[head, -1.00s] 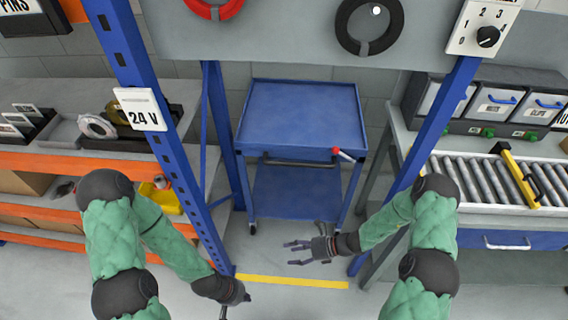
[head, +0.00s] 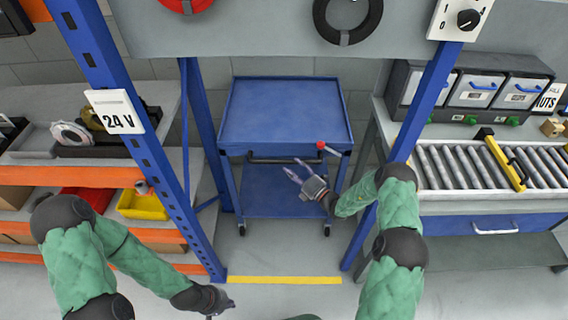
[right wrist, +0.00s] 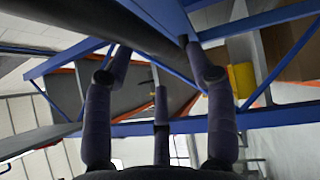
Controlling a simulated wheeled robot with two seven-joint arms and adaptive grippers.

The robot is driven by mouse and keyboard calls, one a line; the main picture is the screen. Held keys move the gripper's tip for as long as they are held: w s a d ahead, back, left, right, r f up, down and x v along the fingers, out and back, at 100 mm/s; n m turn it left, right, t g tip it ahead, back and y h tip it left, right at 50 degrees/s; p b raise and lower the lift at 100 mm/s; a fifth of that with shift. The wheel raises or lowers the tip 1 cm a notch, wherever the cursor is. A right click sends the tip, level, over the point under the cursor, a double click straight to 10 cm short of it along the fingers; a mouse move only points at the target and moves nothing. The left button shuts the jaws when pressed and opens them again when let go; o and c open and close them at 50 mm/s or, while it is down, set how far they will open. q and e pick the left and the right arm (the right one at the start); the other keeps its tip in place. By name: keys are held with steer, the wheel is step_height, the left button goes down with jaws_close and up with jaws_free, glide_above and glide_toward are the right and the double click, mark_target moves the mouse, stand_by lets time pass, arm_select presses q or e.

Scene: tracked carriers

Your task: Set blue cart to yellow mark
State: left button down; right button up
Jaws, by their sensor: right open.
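The blue cart (head: 284,112) stands between the blue posts, behind the yellow mark (head: 284,280) on the floor. It has a flat top tray, a lower shelf (head: 270,190), a dark handle bar (head: 278,160) along its front and a red-knobbed lever (head: 328,148) at its front right. My right gripper (head: 290,170) is open, its fingers close to the handle bar; I cannot tell whether they touch. In the right wrist view the open fingers (right wrist: 155,75) reach up near a dark bar (right wrist: 135,25). My left gripper (head: 222,312) is low at the left end of the mark, mostly cut off.
A blue post with a 24 V sign (head: 116,111) stands on the left, another post (head: 425,105) on the right. Shelving with a yellow bin (head: 142,205) is at left. A roller conveyor (head: 455,168) is at right. The floor around the mark is clear.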

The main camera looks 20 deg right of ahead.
mark_target(286, 163)
steer(key=shift+b+x, duration=0.55)
steer(key=shift+x, duration=1.95)
jaws_close()
